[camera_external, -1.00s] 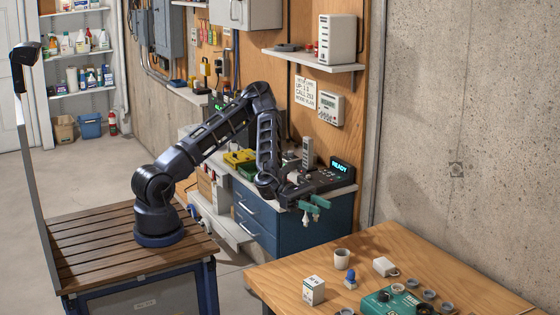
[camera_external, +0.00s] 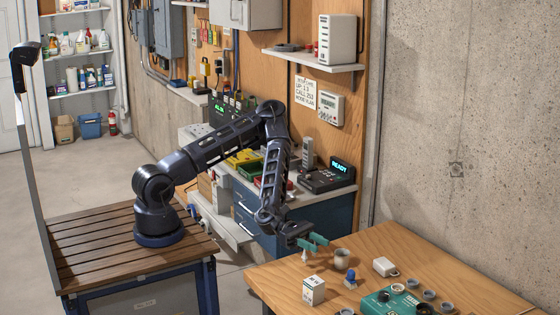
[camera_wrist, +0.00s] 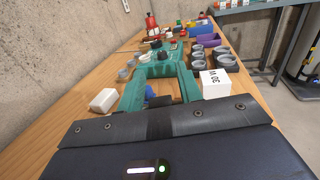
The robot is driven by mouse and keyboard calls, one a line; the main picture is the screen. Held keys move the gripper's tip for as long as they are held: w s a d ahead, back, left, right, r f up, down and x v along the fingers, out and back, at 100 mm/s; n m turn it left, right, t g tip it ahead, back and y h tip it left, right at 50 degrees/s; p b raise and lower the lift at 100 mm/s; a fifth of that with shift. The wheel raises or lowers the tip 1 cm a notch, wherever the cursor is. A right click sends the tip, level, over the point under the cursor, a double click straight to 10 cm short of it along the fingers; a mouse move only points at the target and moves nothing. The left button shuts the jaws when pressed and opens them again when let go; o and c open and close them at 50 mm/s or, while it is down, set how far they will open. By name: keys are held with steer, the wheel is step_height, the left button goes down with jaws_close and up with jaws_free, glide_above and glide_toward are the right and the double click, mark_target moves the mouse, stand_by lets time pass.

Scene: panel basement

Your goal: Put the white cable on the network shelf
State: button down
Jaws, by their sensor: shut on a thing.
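My gripper (camera_external: 315,242), with teal fingers, hangs above the near-left edge of the wooden table, left of and above the grey mug (camera_external: 342,258). It also shows in the wrist view (camera_wrist: 160,98). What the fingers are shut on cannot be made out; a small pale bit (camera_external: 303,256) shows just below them. A small white block with a ring beside it (camera_external: 384,266) lies on the table; I cannot tell whether it is the white cable. It is at the left in the wrist view (camera_wrist: 102,100). The wall shelf (camera_external: 338,68) holds a white router-like box (camera_external: 337,40).
The table (camera_external: 440,265) also carries a printed white box (camera_external: 314,290), a blue-topped piece (camera_external: 350,279), a teal device (camera_external: 398,303) and several grey cups. A blue drawer cabinet (camera_external: 325,215) stands against the wall, with a lit device (camera_external: 328,177) on top.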

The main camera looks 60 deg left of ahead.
step_height(320, 180, down, 6)
steer(key=shift+f, duration=0.15)
steer(key=v, duration=0.7)
steer(key=shift+s+a+f, duration=0.15)
steer(key=shift+a, duration=0.25)
steer(key=shift+f, duration=0.15)
steer(key=shift+s+a, duration=0.1)
stand_by(0.5)
stand_by(5.7)
